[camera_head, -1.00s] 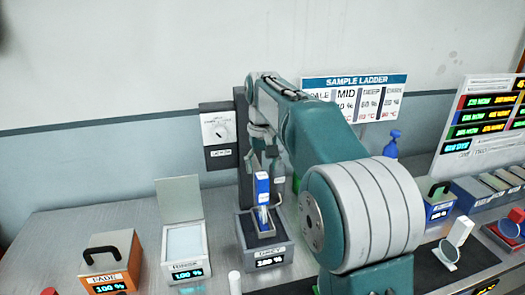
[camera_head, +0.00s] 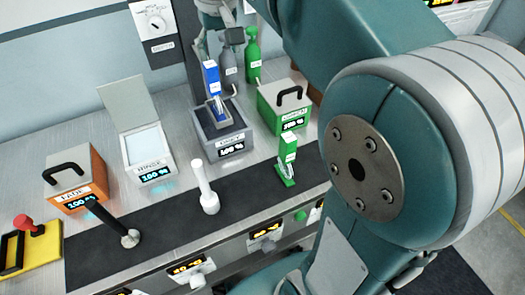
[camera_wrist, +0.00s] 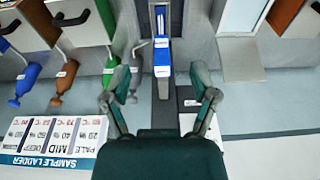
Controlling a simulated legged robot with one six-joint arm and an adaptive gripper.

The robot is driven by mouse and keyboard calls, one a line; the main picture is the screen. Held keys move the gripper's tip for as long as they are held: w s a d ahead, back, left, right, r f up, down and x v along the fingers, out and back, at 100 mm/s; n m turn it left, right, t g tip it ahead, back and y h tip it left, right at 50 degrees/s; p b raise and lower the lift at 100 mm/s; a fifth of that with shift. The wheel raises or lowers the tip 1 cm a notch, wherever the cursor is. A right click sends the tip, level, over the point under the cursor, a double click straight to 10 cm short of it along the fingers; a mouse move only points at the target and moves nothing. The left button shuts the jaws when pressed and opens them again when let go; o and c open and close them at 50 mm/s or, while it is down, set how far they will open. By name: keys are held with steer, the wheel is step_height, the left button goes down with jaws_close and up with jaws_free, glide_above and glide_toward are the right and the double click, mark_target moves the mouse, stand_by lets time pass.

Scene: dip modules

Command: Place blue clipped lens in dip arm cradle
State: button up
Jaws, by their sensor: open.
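The blue clipped lens (camera_head: 212,80) stands upright at the grey dip module (camera_head: 225,140), its lower end over the module's dark well. In the wrist view its blue clip (camera_wrist: 167,74) shows between and just beyond the fingers. My gripper (camera_head: 218,42) is open just above the clip, with a finger to each side in the wrist view (camera_wrist: 160,82). The dip arm's dark post (camera_head: 190,55) rises behind the module. The cradle is largely hidden, so I cannot tell how the clip is seated in it.
A white rinse box (camera_head: 150,170) with raised lid and an orange box (camera_head: 80,180) stand left. A green box (camera_head: 285,105) stands right. A green clipped piece (camera_head: 287,160) and a white post (camera_head: 205,190) stand on the dark mat (camera_head: 250,190).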

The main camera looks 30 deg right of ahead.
steer(key=s+f+t, duration=0.1)
steer(key=s+f, duration=0.5)
steer(key=s, duration=0.3)
steer(key=s+f+t, duration=0.2)
steer(key=s+f, duration=0.3)
steer(key=s, duration=0.5)
steer(key=shift+s+f+t, duration=0.2)
steer(key=shift+f+t, duration=0.1)
steer(key=shift+f, duration=0.05)
